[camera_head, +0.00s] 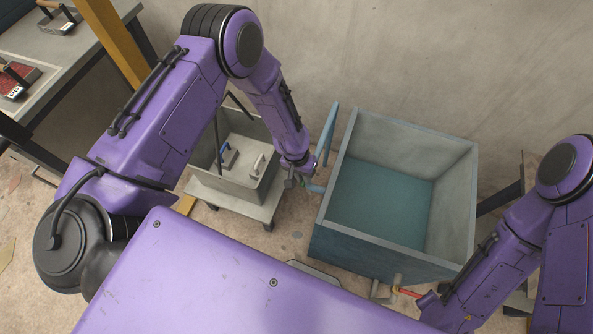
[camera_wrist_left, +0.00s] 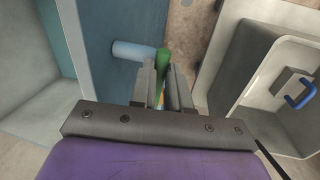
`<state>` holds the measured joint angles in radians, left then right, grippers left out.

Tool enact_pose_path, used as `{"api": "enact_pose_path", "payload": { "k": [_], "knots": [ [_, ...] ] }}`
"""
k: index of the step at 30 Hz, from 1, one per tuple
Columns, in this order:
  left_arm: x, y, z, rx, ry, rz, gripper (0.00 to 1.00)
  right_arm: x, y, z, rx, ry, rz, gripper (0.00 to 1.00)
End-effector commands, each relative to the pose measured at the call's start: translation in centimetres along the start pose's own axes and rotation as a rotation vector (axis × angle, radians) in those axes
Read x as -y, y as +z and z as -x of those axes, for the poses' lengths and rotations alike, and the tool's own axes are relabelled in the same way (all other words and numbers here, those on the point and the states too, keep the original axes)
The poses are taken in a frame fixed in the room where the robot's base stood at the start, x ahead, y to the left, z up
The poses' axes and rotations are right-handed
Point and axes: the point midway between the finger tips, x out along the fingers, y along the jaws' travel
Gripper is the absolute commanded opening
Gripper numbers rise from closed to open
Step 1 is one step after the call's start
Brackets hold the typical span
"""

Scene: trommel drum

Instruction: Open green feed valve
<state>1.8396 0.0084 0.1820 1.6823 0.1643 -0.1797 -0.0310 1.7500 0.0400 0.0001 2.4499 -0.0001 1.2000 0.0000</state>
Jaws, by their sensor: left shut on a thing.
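The green feed valve handle (camera_wrist_left: 163,58) shows in the left wrist view between my left gripper's fingers, beside the end of a light-blue pipe (camera_wrist_left: 132,50). My left gripper (camera_wrist_left: 160,82) is shut on the handle, and its fingers hide the handle's lower part. In the head view my left gripper (camera_head: 298,181) is small, at the left side of the blue tank (camera_head: 378,245), next to the pipe stub (camera_head: 316,188). Only a sliver of green shows there. My right arm comes in at the right, but its fingers do not show.
A grey bin on a wheeled cart (camera_head: 240,205) stands left of the tank, with a blue-handled item (camera_head: 229,157) inside. A red handle (camera_head: 408,292) is at the tank's front, near my right arm. A workbench (camera_head: 75,58) is at the upper left.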

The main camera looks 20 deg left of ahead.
Motion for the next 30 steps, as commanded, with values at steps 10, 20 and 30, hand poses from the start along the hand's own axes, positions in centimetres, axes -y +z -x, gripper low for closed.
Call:
{"api": "enact_pose_path", "payload": {
  "k": [10,20,30],
  "knots": [
    [-1.13,-0.37,-0.17,-0.015,0.0,0.056,0.0,0.0,0.02,-0.03,0.0,0.0,0.0,0.42],
    [-1.2,-0.4,-0.18,-0.017,0.001,0.061,0.0,0.0,0.02,-0.04,0.0,0.0,0.0,0.42],
    [-1.14,-0.3,-0.2,-0.014,0.001,0.059,0.42,0.0,0.02,-0.04,0.0,0.0,0.0,0.42]
  ]
}}
